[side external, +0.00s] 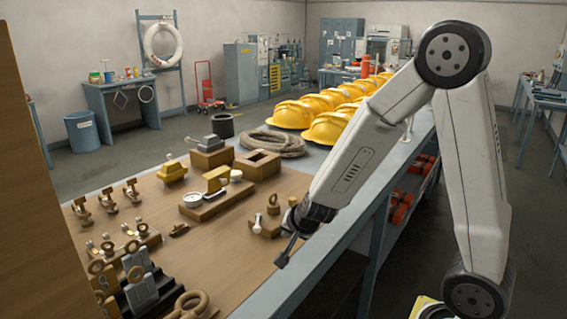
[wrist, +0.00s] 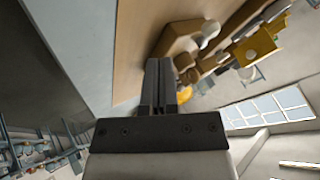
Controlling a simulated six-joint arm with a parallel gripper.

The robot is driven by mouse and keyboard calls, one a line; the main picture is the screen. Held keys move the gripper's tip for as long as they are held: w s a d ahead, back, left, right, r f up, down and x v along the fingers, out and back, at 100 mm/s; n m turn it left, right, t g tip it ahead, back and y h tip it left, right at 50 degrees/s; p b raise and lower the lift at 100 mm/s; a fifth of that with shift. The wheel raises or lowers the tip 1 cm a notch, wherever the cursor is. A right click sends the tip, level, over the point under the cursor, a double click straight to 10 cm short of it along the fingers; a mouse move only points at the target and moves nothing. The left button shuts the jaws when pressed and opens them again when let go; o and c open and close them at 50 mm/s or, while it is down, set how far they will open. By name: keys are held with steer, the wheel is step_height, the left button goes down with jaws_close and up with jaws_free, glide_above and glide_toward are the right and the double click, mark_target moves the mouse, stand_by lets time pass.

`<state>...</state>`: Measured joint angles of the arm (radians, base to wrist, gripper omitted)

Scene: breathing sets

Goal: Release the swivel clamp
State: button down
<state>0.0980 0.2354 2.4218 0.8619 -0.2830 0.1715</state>
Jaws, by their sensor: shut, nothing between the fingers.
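My gripper (side external: 284,258) is at the right edge of the wooden board in the side external view, its dark fingers angled down and to the left. In the wrist view its two fingers (wrist: 159,72) lie together, shut and empty. A small brown block (side external: 265,227) with an upright ring and a short white-ended lever stands on the board, left of my wrist and apart from the fingers. It may be the swivel clamp, but I cannot tell for sure. In the wrist view a brown block (wrist: 172,43) with a rounded pale part shows just beyond the fingertips.
A gauge on a wooden base (side external: 191,200) stands behind the small block. Several small brass clamps (side external: 107,201) are at the left. Large rings (side external: 187,303) lie at the front. Coiled rope (side external: 270,144) and yellow helmets (side external: 292,115) are farther back. The board's front middle is bare.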

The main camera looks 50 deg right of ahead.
steer(key=v, duration=0.6)
steer(key=shift+a, duration=0.3)
stand_by(0.4)
steer(key=shift+w+a, duration=0.1)
steer(key=shift+a, duration=0.05)
steer(key=s+a+f+n+g+y, duration=0.1)
steer(key=s+a+f+n+g, duration=0.1)
steer(key=n, duration=0.4)
steer(key=s+a+f+n+g+y, duration=0.2)
steer(key=s+a+f+n, duration=0.1)
steer(key=s+n, duration=0.2)
steer(key=n, duration=0.2)
steer(key=shift+s+n+g, duration=0.25)
steer(key=shift+n+g, duration=0.05)
